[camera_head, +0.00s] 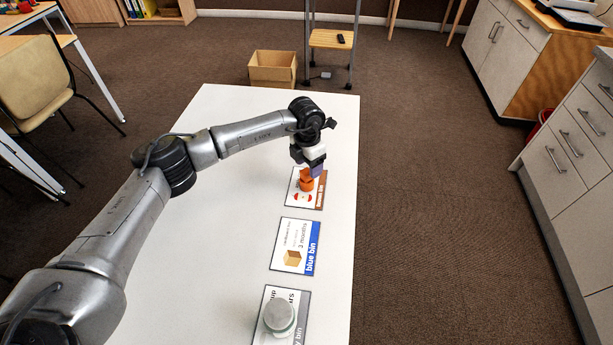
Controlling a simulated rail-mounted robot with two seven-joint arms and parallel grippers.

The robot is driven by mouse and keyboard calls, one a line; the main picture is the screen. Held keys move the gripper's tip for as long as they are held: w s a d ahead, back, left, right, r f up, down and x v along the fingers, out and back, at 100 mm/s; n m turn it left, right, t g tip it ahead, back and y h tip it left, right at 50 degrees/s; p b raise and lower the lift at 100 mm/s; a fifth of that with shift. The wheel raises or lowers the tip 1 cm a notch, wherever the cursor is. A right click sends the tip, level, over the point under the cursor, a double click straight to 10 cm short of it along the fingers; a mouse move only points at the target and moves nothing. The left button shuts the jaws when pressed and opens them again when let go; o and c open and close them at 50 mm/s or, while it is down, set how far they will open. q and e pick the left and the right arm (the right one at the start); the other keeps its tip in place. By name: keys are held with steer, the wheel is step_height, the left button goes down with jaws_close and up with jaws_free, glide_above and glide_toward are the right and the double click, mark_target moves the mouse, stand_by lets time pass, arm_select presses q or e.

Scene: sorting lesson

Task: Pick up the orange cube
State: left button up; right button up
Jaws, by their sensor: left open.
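The orange cube (306,185) is a small orange shape on the far card with a brown edge strip, near the table's right edge. My left gripper (311,168) is directly over it, pointing down, with its jaws open. The jaws partly cover the orange shape, so I cannot tell whether they are around it or just above it. A purple patch shows beside the orange at the jaws; I cannot tell what it is. My right gripper is not in view.
The white table (200,270) also bears a blue bin card (294,238) in the middle and a near card (291,298) with a grey round object (279,315) on it. A cardboard box (272,70) stands on the floor beyond the far end. The table's left part is clear.

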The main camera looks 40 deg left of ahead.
arm_select(q)
step_height(320, 180, down, 3)
steer(key=shift+s+d+r+b, duration=0.1)
steer(key=shift+b, duration=0.2)
steer(key=c, duration=1)
